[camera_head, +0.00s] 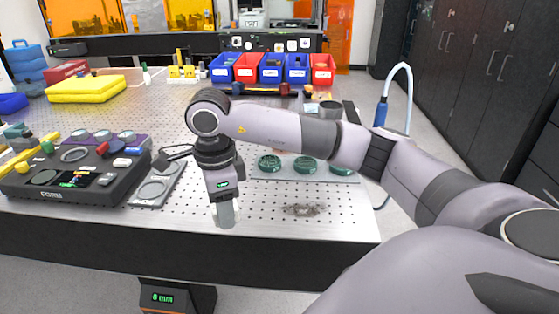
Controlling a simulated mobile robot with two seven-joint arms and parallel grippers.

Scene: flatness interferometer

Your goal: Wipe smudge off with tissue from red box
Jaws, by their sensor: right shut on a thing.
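A brownish smudge (302,210) lies on the perforated metal table top, near its front edge. My right gripper (224,200) points down left of the smudge, by the table's front edge. It is shut on a small pale piece that looks like a tissue (227,216), apart from the smudge in the picture. A red box (67,71) sits at the far left of the table, behind the yellow case. My left gripper is not in view.
A black instrument tray (70,190) fills the left front. A grey plate (155,188) with rings lies beside it. Several green round parts (306,165) sit behind the smudge. Red and blue bins (271,68) line the back. A blue-handled hose (381,112) stands at right.

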